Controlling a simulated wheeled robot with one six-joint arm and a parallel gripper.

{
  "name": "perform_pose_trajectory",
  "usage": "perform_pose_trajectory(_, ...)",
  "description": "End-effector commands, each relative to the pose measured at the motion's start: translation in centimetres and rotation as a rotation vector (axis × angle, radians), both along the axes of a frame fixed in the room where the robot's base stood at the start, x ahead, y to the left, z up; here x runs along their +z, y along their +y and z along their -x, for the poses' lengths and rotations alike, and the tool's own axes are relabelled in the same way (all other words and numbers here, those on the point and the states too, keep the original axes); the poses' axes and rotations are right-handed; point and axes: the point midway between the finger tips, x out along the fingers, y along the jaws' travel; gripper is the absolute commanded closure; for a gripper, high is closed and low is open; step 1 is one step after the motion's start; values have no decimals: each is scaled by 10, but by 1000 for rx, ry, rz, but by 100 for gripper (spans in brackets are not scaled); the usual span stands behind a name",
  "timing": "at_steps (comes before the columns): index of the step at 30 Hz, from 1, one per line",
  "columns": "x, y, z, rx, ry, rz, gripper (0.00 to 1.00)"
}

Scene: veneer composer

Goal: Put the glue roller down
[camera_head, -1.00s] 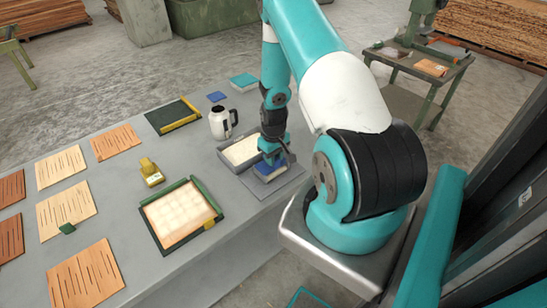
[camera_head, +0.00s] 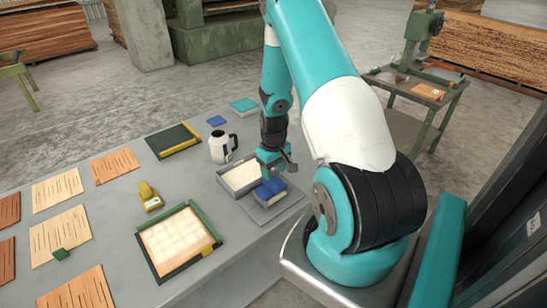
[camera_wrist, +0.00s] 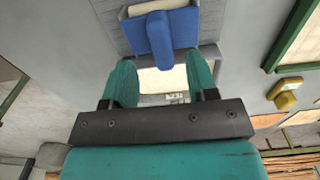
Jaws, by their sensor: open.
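The glue roller, a blue block with a raised blue grip and a cream part (camera_head: 270,187), rests on a grey mat (camera_head: 283,207) at the table's near right edge. In the wrist view the blue glue roller (camera_wrist: 183,27) lies beyond my fingertips, its grip pointing toward them. My gripper (camera_head: 277,167) is just above and behind it. In the wrist view my green fingers (camera_wrist: 161,75) stand wide apart with nothing between them. The roller appears clear of both fingers.
A grey tray with a cream inside (camera_head: 221,172) sits directly beside the mat. A white and black jug (camera_head: 219,148), a green-framed panel (camera_head: 178,238) and a yellow tool (camera_head: 149,196) stand nearby. Slotted veneer sheets (camera_head: 62,234) cover the left table.

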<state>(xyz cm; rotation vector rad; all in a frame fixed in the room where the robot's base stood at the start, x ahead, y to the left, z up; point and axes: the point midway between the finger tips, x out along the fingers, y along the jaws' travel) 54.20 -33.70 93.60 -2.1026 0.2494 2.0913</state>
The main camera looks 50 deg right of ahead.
Motion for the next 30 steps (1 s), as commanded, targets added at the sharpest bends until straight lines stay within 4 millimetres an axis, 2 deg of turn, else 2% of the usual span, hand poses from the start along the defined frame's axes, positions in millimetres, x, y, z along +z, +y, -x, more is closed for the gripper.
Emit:
perform_pose_trajectory(3,24,-1,-1,0,-4,3,47)
perform_pose_trajectory(9,55,0,0,0,-2,1,47)
perform_pose_trajectory(17,68,0,0,0,1,-1,47)
perform_pose_trajectory(20,77,10,-6,18,-10,-5,47)
perform_pose_trajectory(23,107,49,-23,83,-46,-26,47)
perform_pose_trajectory(26,155,122,-35,204,-96,-76,47)
perform_pose_trajectory(27,176,158,-33,263,-115,-102,47)
perform_pose_trajectory(29,205,210,-22,355,-137,-145,47)
perform_pose_trajectory(30,223,243,-9,418,-148,-174,47)
